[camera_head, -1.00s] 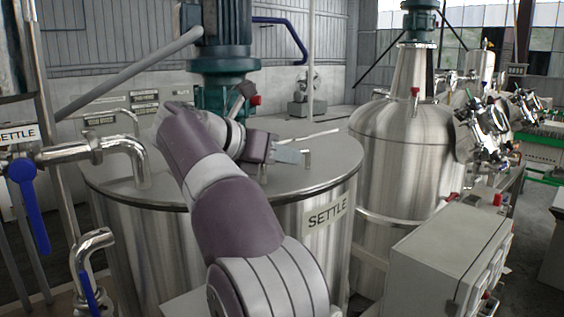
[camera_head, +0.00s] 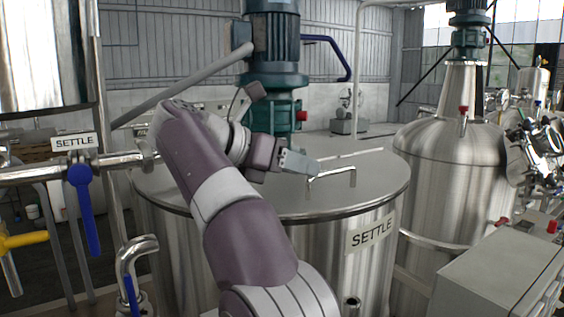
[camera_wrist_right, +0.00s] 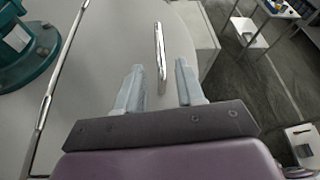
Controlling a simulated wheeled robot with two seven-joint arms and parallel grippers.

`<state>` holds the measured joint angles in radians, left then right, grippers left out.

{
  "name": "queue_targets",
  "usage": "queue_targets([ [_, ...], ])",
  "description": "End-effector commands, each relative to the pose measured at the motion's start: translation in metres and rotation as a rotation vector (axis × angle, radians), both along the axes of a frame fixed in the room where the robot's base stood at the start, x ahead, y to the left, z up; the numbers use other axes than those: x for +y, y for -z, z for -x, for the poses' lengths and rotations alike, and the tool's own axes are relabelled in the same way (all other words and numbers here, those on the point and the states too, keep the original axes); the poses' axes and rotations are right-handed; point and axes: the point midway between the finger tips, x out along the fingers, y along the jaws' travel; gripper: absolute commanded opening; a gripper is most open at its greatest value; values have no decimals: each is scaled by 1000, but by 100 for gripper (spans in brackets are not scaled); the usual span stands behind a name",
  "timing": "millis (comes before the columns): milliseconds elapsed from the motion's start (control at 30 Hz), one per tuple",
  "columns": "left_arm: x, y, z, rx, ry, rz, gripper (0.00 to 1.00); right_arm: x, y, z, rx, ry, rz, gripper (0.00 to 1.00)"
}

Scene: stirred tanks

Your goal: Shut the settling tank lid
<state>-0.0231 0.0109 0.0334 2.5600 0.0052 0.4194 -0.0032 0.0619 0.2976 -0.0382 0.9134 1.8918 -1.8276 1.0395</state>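The settling tank (camera_head: 372,268) is a broad steel drum marked SETTLE. Its flat grey top bears the lid (camera_head: 375,172), which looks level with it; I cannot tell whether a small gap is left. A thin bent-rod handle (camera_head: 333,174) stands on the lid and also shows in the right wrist view (camera_wrist_right: 160,50). My right gripper (camera_head: 308,166) is just above the lid, beside the handle. In the wrist view its fingers (camera_wrist_right: 158,70) are open, with the near end of the handle between them, apparently touching neither. My left gripper is not in view.
A green motor and gearbox (camera_head: 272,85) rises from the tank top behind my right arm. A long rod (camera_wrist_right: 48,100) lies along the top. Pipes with a blue valve handle (camera_head: 85,210) stand left. A cone-topped steel tank (camera_head: 455,180) and a grey cabinet (camera_head: 500,280) stand right.

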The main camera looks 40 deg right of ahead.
Motion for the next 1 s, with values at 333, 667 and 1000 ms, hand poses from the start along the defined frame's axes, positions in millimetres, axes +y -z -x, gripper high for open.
queue_targets([
  [333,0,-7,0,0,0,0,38,44,-19,-8,1,2,-1,38],
  [667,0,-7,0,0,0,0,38,44,-18,-8,2,2,-1,38],
  [1000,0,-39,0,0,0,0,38,44,-50,-8,0,1,-1,38],
])
